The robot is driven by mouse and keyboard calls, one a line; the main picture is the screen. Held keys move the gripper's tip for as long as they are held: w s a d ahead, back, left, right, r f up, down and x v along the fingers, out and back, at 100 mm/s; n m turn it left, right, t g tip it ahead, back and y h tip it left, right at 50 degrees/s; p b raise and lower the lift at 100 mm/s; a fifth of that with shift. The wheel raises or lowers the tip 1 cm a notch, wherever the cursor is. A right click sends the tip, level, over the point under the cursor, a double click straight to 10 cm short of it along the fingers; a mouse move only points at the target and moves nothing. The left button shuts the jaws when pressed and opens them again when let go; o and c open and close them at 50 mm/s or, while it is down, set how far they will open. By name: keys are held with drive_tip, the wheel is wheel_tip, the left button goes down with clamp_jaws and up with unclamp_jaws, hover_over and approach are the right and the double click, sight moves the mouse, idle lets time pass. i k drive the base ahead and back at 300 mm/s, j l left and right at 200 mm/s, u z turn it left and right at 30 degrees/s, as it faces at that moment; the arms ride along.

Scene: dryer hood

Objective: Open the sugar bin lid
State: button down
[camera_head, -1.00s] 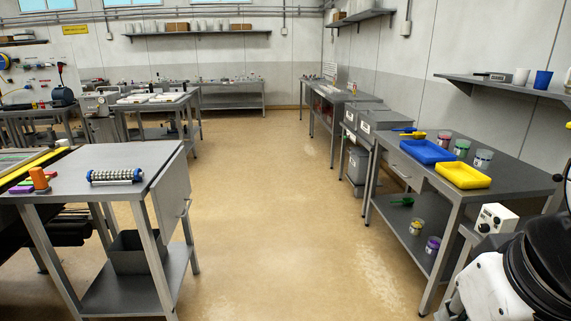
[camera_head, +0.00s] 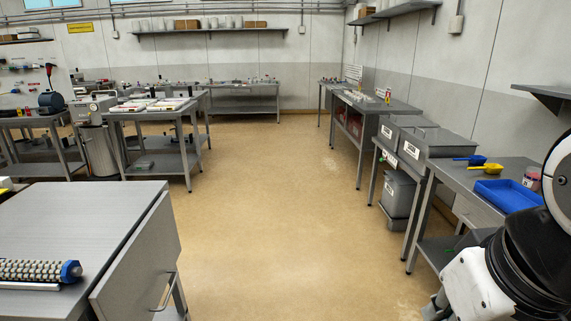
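Two grey bins with flat lids are set in the bench along the right wall: a far bin (camera_head: 404,121) and a near bin (camera_head: 445,141). Each has a white label on its front, too small to read. A third grey bin (camera_head: 400,188), also labelled, stands below them. All the lids look closed. I cannot tell which bin is for sugar. My arm shows at the lower right, with its white and black links nearer than the bins and well apart from them. My gripper's fingers do not show.
A bench with a blue tray (camera_head: 507,195), a blue scoop (camera_head: 470,160) and a yellow scoop (camera_head: 486,169) stands at the right. A grey table (camera_head: 85,215) with a beaded roller (camera_head: 35,271) is at the left. The tan floor (camera_head: 270,220) between is clear.

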sight(431, 137)
drive_tip(key=i+z, duration=0.15)
drive_tip(key=i, duration=0.8)
drive_tip(key=i+j+z, duration=0.15)
drive_tip(key=i, duration=0.8)
drive_tip(key=i+z, duration=0.15)
drive_tip(key=i, duration=0.35)
drive_tip(key=i+z, duration=0.2)
drive_tip(key=i, duration=0.35)
drive_tip(key=i+j+z, duration=0.15)
drive_tip(key=i, duration=0.35)
drive_tip(key=i+z, duration=0.45)
drive_tip(key=i+j+z, duration=0.15)
drive_tip(key=i+z, duration=0.35)
drive_tip(key=k, duration=0.1)
